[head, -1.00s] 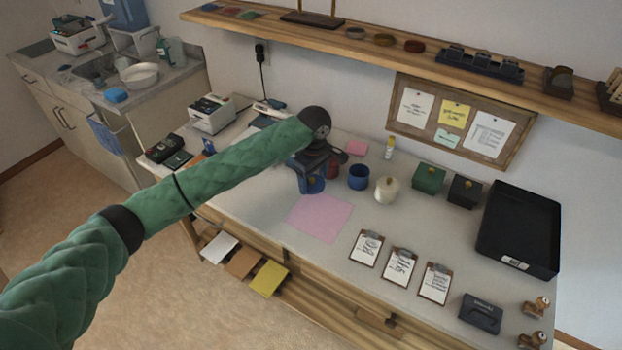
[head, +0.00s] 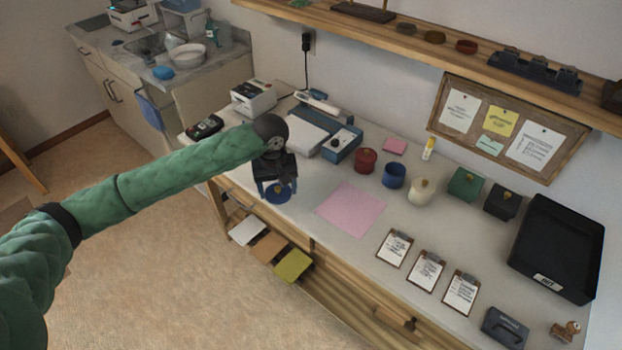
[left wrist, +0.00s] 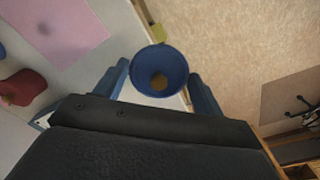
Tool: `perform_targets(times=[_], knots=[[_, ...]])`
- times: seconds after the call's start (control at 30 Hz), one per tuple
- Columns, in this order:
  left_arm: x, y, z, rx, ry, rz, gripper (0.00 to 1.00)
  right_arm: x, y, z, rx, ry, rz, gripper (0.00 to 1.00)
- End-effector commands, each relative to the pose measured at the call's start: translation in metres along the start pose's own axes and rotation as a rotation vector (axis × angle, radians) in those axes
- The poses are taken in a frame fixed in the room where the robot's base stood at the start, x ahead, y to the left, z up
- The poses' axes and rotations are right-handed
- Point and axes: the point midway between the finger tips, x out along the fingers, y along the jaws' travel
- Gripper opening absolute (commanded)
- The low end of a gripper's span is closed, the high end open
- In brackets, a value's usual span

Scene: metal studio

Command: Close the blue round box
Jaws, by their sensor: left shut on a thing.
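The blue round box (head: 393,177) stands upright and open-topped on the table, between a red round box and a cream one. My left gripper (head: 277,188) is shut on a round blue lid (head: 278,196) with a brown knob. It holds the lid near the table's front left edge, left of the pink sheet and apart from the box. In the left wrist view the lid (left wrist: 160,66) sits between the two blue fingers, with floor and table edge behind it. My right gripper is not in view.
A red round box (head: 365,160), a cream pot (head: 421,192), a green box (head: 466,184) and a dark box (head: 502,201) stand in a row. The pink sheet (head: 351,208) lies flat in front. A blue-and-white device (head: 342,143) stands behind the gripper.

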Motion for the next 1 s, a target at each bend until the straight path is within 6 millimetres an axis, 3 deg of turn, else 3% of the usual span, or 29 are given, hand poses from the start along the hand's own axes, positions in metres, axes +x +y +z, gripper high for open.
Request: perform_targets(times=[0.03,0.1,0.3,0.47,0.73,1.0], knots=[[-0.002,-0.019,0.005,0.036,0.001,-0.004,0.48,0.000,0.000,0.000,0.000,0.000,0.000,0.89],[-0.004,-0.038,0.012,0.092,0.000,-0.007,0.48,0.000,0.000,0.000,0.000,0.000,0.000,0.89],[-0.011,-0.075,0.027,0.206,0.003,-0.013,0.48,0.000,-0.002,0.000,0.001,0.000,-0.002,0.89],[-0.013,-0.086,0.032,0.243,0.003,-0.014,0.48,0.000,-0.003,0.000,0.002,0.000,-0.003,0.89],[-0.014,-0.086,0.033,0.248,0.003,-0.014,0.48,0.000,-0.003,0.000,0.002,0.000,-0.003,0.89],[-0.014,-0.086,0.032,0.247,0.003,-0.014,0.48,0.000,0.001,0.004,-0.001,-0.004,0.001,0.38]])
